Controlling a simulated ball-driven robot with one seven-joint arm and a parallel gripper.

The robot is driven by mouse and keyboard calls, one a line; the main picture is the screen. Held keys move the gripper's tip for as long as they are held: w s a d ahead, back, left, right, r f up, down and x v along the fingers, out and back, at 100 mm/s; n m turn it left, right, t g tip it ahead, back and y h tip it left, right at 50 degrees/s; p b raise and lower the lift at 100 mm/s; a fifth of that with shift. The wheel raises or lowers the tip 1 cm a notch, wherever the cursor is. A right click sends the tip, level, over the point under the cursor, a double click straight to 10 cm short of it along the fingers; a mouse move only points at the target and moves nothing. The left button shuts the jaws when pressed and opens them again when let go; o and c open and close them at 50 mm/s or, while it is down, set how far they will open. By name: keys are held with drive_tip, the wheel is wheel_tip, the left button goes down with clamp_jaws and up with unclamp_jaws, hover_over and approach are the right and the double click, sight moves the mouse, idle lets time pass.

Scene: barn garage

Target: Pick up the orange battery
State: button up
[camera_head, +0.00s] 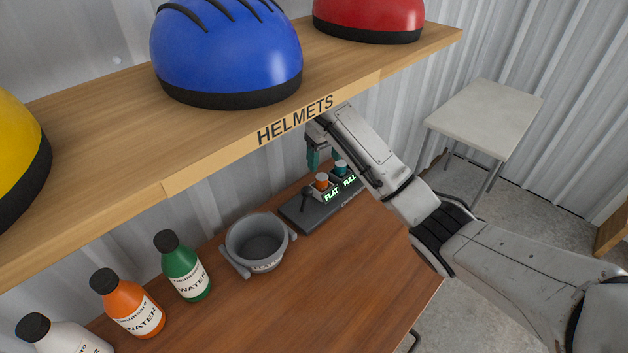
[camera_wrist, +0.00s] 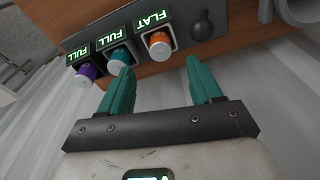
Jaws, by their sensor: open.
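The orange battery (camera_head: 322,181) sits upright in a slot of the dark charger (camera_head: 310,214) on the wooden workbench, behind a sign reading FLAT. In the wrist view the orange battery (camera_wrist: 159,44) shows its pale end, ahead of my gripper and between the lines of its two fingers. My gripper (camera_wrist: 163,82) is open and empty, with teal fingers apart from the battery. In the head view my gripper (camera_head: 313,158) hangs under the shelf, above and slightly behind the battery; one finger shows clearly.
A teal battery (camera_wrist: 120,58) and a purple battery (camera_wrist: 88,72) stand in neighbouring slots marked FULL. The HELMETS shelf (camera_head: 225,133) overhangs the bench close to my arm. A grey pot (camera_head: 231,246) and several bottles, including a green one (camera_head: 184,268), stand left of the charger.

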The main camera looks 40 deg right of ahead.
sight(322, 176)
drive_tip(key=f, duration=0.4)
drive_tip(key=f+p, duration=0.1)
drive_tip(key=f, duration=0.1)
drive_tip(key=shift+w+f, duration=0.25)
drive_tip(key=shift+w, duration=0.15)
drive_tip(key=shift+c, duration=0.4)
clamp_jaws()
drive_tip(key=shift+r, duration=0.1)
drive_tip(key=shift+r, duration=0.45)
drive_tip(key=shift+s+r+b, duration=0.2)
drive_tip(key=shift+r+b, duration=0.05)
drive_tip(key=shift+r, duration=0.35)
drive_tip(key=shift+s+r+b, duration=0.2)
drive_tip(key=shift+r, duration=0.35)
drive_tip(key=s+p, duration=0.6)
drive_tip(key=s, duration=1.1)
drive_tip(key=shift+d+p, duration=0.35)
drive_tip(key=shift+p, duration=0.05)
